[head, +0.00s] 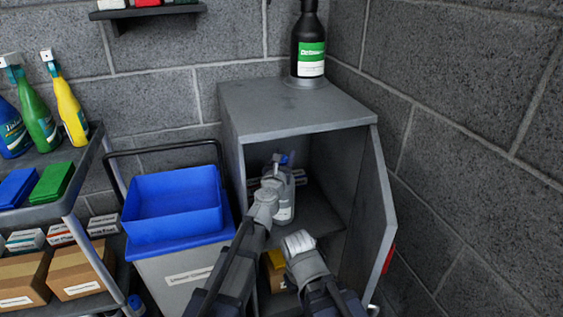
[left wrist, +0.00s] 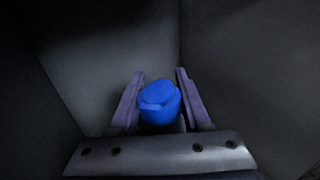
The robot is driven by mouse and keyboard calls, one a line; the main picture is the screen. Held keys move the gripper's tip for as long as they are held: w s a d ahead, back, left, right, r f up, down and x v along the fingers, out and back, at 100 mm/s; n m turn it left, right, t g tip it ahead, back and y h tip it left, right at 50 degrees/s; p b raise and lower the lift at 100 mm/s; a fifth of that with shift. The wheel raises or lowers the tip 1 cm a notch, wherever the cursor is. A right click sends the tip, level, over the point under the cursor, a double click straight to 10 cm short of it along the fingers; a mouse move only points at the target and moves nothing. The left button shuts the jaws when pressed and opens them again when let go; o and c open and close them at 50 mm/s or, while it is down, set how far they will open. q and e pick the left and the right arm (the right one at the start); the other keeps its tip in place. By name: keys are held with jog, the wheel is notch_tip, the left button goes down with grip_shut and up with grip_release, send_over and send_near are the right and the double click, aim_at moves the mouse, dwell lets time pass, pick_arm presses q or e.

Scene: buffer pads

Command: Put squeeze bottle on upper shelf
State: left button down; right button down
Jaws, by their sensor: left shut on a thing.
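The squeeze bottle (head: 284,211) is pale and translucent with a white label and a blue cap. It is upright inside the open grey cabinet, over the upper shelf (head: 318,217); I cannot tell whether its base touches the shelf. My left gripper (head: 275,180) is shut on the bottle near its top and hides part of it. In the left wrist view the blue cap (left wrist: 158,102) sits between the two fingers (left wrist: 158,108). My right gripper (head: 299,243) is in front of the cabinet, low and to the right; its fingers do not show clearly.
The grey cabinet (head: 290,107) has its door (head: 377,215) swung open at right. A dark bottle (head: 310,45) stands on its top. Small boxes lie behind the squeeze bottle, and a yellow item (head: 276,268) is below. A blue bin (head: 173,204) and a cart with spray bottles stand left.

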pick_arm(q)
jog(key=shift+d+r, duration=0.1)
jog(key=shift+f, duration=0.2)
jog(key=shift+c, duration=1.8)
grip_release()
jog(key=shift+r, duration=0.1)
jog(key=shift+r, duration=0.15)
jog(key=v, duration=1.2)
jog(key=shift+s, duration=0.1)
